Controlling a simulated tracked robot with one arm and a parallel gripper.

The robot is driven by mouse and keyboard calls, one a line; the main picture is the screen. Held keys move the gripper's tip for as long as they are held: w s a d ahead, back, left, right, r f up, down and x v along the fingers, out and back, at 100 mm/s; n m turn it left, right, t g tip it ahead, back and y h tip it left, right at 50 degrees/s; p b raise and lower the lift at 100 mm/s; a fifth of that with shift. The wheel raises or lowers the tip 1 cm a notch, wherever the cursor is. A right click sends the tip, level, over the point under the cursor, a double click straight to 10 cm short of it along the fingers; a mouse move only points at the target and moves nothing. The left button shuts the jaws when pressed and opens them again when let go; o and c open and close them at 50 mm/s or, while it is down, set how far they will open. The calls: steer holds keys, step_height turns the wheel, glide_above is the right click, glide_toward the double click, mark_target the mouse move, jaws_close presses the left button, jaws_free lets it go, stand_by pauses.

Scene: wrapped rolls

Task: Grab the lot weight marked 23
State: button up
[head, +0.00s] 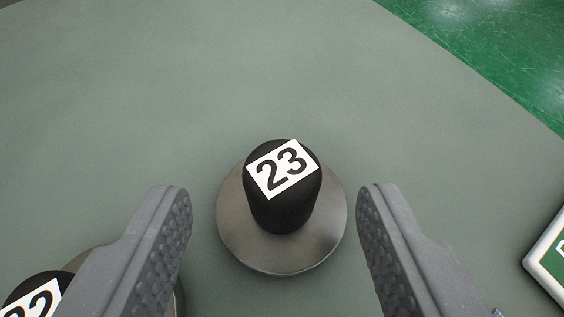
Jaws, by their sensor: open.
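The lot weight marked 23 (283,187) is a black cylindrical knob with a white label on top. It rises from a round grey metal base (283,255) on the grey-green surface. My gripper (275,205) is open. Its two grey, dimpled fingers are on either side of the weight, one left and one right, with a gap on each side. The weight stands between the fingertips in the picture, and nothing is held. How far the fingertips are above the base, I cannot tell.
Another black weight (38,296) with a label ending in 2 is at the lower left, partly hidden by my left finger. A white-edged green object (550,262) is at the right edge. Green floor (500,45) lies past the surface's edge. The surface beyond the weight is clear.

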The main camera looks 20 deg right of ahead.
mark_target(282, 211)
steer(key=x, duration=0.4)
steer(key=shift+d+f+b, duration=0.1)
steer(key=shift+d+b, duration=0.05)
steer(key=shift+b, duration=0.25)
jaws_close()
